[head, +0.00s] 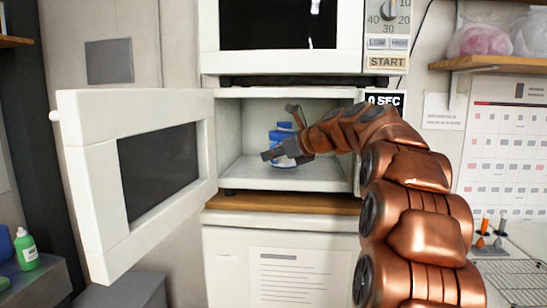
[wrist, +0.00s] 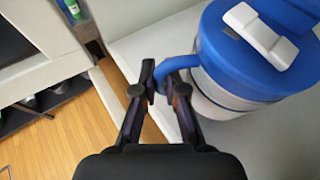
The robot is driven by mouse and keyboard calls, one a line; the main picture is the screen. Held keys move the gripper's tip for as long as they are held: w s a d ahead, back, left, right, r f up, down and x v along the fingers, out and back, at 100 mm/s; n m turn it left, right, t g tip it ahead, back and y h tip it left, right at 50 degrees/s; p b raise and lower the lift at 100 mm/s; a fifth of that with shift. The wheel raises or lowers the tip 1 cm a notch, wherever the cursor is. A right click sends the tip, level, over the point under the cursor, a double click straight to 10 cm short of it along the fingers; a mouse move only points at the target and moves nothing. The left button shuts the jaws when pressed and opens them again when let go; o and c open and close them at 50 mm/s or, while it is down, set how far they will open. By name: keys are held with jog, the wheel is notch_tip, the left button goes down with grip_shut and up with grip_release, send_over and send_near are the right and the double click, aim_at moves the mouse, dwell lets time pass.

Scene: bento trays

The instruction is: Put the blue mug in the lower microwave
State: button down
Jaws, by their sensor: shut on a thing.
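The blue mug (head: 284,129) has a blue lid and a pale lower body. It is inside the open lower microwave (head: 230,150), upright, near the middle of the cavity; I cannot tell whether its base touches the floor. In the wrist view the mug (wrist: 255,70) fills the upper right, with a white flip tab on its lid. My gripper (wrist: 162,80) is shut on the mug's blue handle, at the mug's left side. In the head view my gripper (head: 272,153) covers part of the mug's body.
The lower microwave's door (head: 86,160) stands wide open to the left. An upper microwave (head: 285,22) sits just above the cavity, and a wooden shelf edge (head: 285,203) lies below. A green bottle (head: 27,250) stands far left. The cavity is otherwise clear where visible.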

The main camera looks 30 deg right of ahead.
jog(key=shift+w+d, duration=0.1)
jog(key=shift+w+d+p, duration=0.3)
jog(key=shift+w+d, duration=0.75)
jog(key=shift+w, duration=0.2)
jog(key=shift+f, duration=0.75)
jog(key=shift+f, duration=0.1)
jog(key=c, duration=1.2)
grip_release()
jog(key=shift+c, duration=0.2)
